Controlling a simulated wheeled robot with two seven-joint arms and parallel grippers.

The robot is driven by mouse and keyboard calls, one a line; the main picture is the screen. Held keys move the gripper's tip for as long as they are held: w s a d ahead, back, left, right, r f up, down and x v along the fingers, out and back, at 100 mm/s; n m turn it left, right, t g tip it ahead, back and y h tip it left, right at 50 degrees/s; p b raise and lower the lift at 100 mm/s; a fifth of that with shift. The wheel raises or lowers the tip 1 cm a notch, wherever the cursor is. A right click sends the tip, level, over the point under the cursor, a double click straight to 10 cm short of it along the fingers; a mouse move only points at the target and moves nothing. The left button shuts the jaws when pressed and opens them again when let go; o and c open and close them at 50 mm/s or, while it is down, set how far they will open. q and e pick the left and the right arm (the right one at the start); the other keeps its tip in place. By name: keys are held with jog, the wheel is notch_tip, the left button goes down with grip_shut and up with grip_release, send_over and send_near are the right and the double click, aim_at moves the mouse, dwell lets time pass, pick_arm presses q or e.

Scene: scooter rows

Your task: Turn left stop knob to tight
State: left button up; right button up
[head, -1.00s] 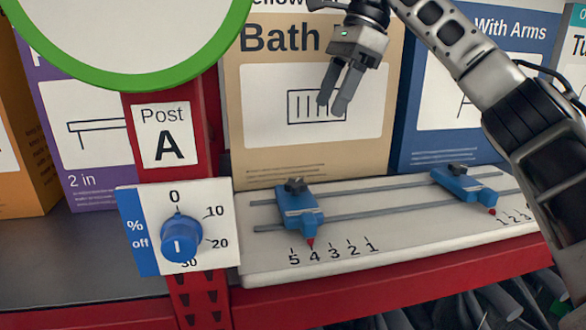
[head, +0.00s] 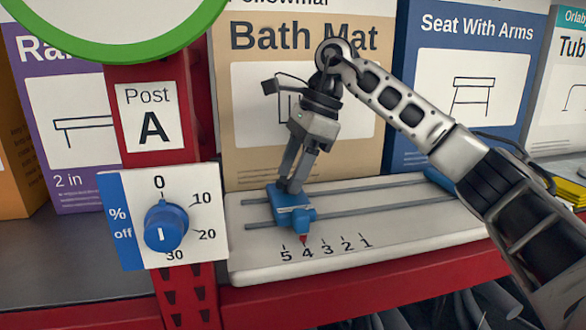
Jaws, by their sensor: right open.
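The left stop is a blue slider (head: 292,212) on two grey rails, its red pointer above the 4 on the scale. My right gripper (head: 291,187) points down at the top of this stop, its fingertips around the place of the black knob. The fingers are open by a small gap. The knob is hidden by the fingers, so I cannot tell its angle or whether they touch it. My left gripper is out of view.
A white board (head: 350,262) carries the rails. The right stop (head: 440,180) is mostly behind my right arm. A dial marked % off (head: 165,225) sits left on the red post. Boxes, including the Bath Mat box (head: 240,130), stand close behind.

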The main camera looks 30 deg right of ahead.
jog(key=c, duration=1)
